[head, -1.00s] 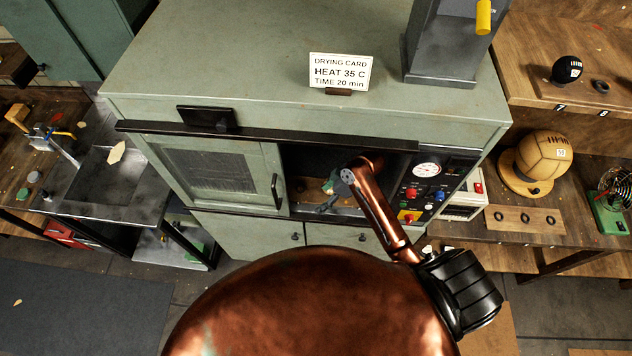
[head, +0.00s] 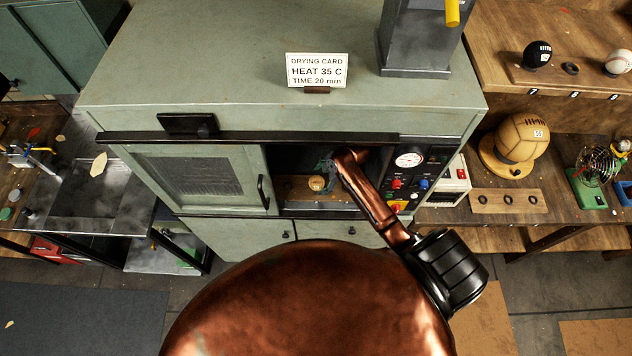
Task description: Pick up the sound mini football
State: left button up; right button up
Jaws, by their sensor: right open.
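A small tan ball (head: 317,183) sits on a wooden board (head: 290,187) inside the open right half of the green drying cabinet (head: 200,178). It is too small to tell whether it is sound. My right arm reaches into the opening from the right. My right gripper (head: 327,165) is open, just above and behind the ball at its upper right, partly hidden by the dark interior and the arm. I cannot tell whether it touches the ball. My left gripper is not in view.
The cabinet's sliding door (head: 205,180) covers the left half of the opening. A control panel (head: 408,180) borders it on the right. A larger tan football (head: 522,137) rests on a stand on the right bench. A sign (head: 317,70) stands on top.

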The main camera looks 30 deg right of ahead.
aim_at(317, 182)
jog(key=shift+p+x, duration=0.35)
jog(key=shift+x, duration=1.45)
jog(key=shift+s, duration=0.1)
jog(key=shift+c, duration=0.5)
jog(key=c, duration=1.2)
